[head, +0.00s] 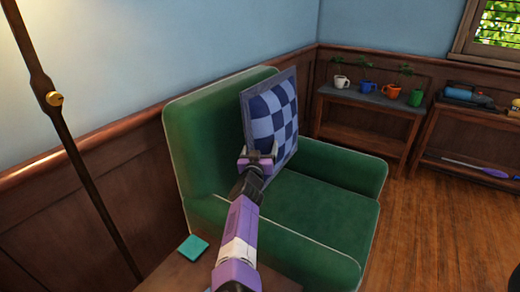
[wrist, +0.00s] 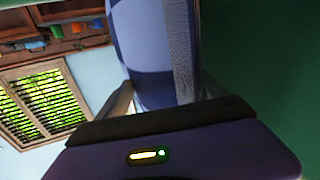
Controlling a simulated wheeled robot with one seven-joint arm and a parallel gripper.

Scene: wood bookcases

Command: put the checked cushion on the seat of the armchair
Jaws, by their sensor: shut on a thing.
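The checked cushion (head: 272,120), in two shades of blue with a grey-blue border, stands upright over the seat of the green armchair (head: 212,130), near its backrest. My gripper (head: 257,160) is shut on the cushion's lower near edge. In the wrist view the cushion (wrist: 145,50) rises between the two fingers of my gripper (wrist: 165,95). The front part of the seat (head: 310,215) is bare. I cannot tell whether the cushion's bottom edge touches the seat, as my gripper and arm hide part of it.
A dark lamp pole (head: 75,150) stands at the left. A small table (head: 172,272) with a teal item (head: 193,248) is by the near armrest. A low shelf (head: 365,100) with several mugs stands behind the chair. Wooden floor (head: 440,235) is clear at the right.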

